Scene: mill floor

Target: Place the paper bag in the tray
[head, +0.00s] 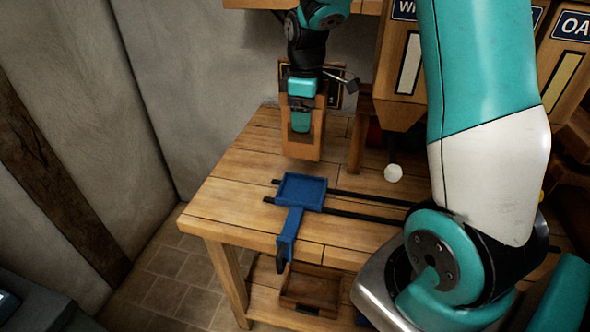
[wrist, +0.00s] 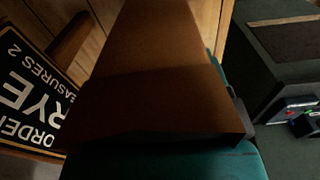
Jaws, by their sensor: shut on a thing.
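The brown paper bag (head: 291,148) is upright in my gripper (head: 301,118), which is shut on it, with a teal finger across its near face. In the head view the bag is over the far left part of the bench, just behind the blue tray. Whether its bottom touches the bench is hard to tell. In the wrist view the bag (wrist: 150,85) fills the middle, with a teal finger below it. The blue tray (head: 302,188) looks empty and sits on black rails, with a blue arm hanging over the bench's front edge.
The wooden bench (head: 240,185) has clear room left of the tray. Wooden bins (head: 408,75) stand at the back right. An order sign (wrist: 30,85) reads RYE, measures 2. A wooden box (head: 310,288) is on the lower shelf.

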